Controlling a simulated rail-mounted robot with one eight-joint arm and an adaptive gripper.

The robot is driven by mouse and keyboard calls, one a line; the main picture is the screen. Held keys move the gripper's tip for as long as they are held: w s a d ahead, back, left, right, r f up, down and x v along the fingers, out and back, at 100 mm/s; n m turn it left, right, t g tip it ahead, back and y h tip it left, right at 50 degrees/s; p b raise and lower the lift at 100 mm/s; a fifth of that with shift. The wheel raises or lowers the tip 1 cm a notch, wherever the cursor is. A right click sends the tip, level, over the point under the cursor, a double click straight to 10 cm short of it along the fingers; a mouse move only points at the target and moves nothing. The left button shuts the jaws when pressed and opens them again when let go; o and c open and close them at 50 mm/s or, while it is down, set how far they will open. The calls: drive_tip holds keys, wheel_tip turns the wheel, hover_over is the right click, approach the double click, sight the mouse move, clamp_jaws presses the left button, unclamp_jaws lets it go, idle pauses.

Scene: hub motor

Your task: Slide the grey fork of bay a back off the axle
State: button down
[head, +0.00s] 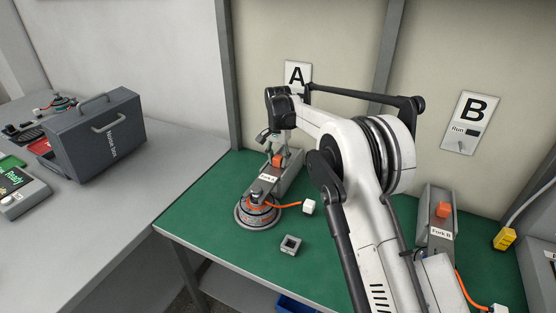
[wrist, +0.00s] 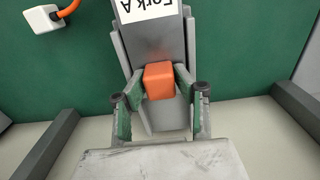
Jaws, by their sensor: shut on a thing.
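The grey fork of bay A (head: 290,172) lies on the green mat under the A sign, with a "Fork A" label and an orange block grip (head: 277,160) on top. In the wrist view the fork (wrist: 152,38) runs away from me, and its orange grip (wrist: 159,80) sits between my fingers. My gripper (wrist: 160,90) is shut on that orange grip. In the head view my gripper (head: 284,145) is over the fork's back part. The round hub motor (head: 258,210) is at the fork's front end. The axle is too small to make out.
A white connector (head: 309,207) on an orange cable and a small grey square block (head: 290,245) lie right of the motor. Fork B (head: 438,220) stands at the right, beyond my arm. A dark case (head: 96,137) stands on the grey left bench.

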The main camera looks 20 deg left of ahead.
drive_tip(key=shift+w, duration=0.1)
drive_tip(key=shift+w+d, duration=0.2)
drive_tip(key=shift+w, duration=1.5)
drive_tip(key=c, duration=1.6)
unclamp_jaws()
drive_tip(key=shift+c, duration=0.2)
drive_tip(key=shift+r, duration=0.15)
wheel_tip(320, 180, up, 12)
drive_tip(key=shift+o, duration=0.5)
